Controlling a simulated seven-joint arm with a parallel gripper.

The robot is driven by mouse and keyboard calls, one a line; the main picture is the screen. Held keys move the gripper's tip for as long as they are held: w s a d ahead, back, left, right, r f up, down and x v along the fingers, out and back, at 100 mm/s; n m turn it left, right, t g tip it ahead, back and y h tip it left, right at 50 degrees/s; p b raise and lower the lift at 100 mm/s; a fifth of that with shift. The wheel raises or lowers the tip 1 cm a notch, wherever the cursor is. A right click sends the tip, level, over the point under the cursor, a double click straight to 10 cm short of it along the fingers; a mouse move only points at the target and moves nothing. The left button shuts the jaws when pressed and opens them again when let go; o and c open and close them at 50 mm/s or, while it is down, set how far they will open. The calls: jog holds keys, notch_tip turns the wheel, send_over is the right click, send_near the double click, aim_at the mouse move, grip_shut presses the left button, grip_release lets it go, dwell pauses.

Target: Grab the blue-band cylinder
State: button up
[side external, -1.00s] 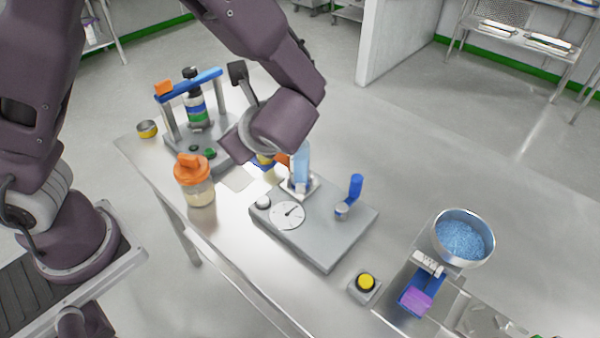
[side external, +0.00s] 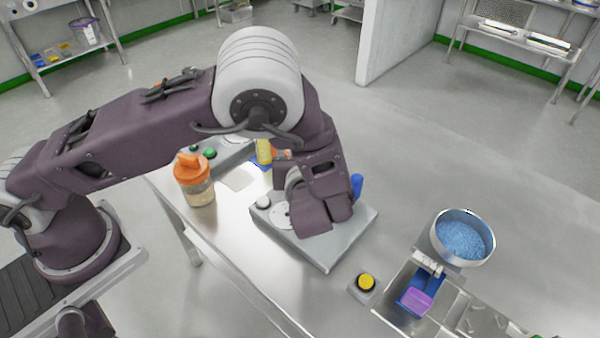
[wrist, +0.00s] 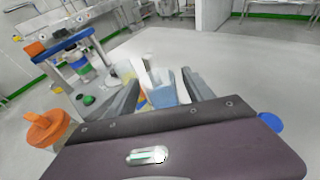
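My gripper (wrist: 160,80) is open in the wrist view, its two dark fingers spread apart. A pale blue, box-like or cylindrical piece (wrist: 162,94) shows between and beyond the fingers; whether they touch it is unclear. A dark bottle with blue and green bands (wrist: 82,68) stands farther off to the left under a blue bar. I cannot tell for certain which piece is the blue-band cylinder. In the side view my arm hides the fingertips, the pale blue piece and the bottle. My wrist hangs over the grey dial device (side external: 335,250).
An orange-lidded jar (side external: 198,190) stands left of the device; its lid also shows in the wrist view (wrist: 45,127). A blue upright piece (side external: 357,186) stands on the device's right. A yellow button (side external: 366,281) and a bowl of blue granules (side external: 462,238) are farther right.

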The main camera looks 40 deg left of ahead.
grip_shut()
